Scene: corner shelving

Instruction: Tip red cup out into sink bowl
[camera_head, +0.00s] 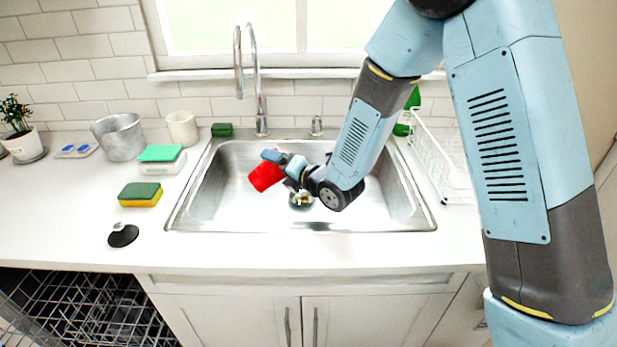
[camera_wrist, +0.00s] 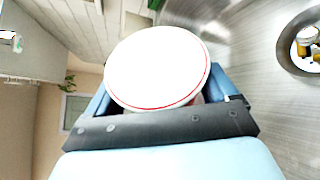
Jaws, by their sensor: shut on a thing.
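The red cup (camera_head: 265,176) is over the sink bowl (camera_head: 225,180) in the head view, held by my gripper (camera_head: 283,160). The cup is tilted in the head view. In the wrist view a white round face with a thin red rim, part of the cup (camera_wrist: 157,68), fills the space between the fingers of my gripper (camera_wrist: 157,105). My gripper is shut on the cup. I cannot tell from these views whether anything is inside the cup. The sink drain (camera_head: 301,203) lies below and to the right of the cup and also shows in the wrist view (camera_wrist: 307,48).
The faucet (camera_head: 258,90) stands behind the sink. A sponge (camera_head: 141,194) and a black stopper (camera_head: 123,235) lie on the left counter, with a metal pot (camera_head: 119,137) farther back. A white dish rack (camera_head: 440,160) stands to the right. The open dishwasher rack (camera_head: 85,310) is at lower left.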

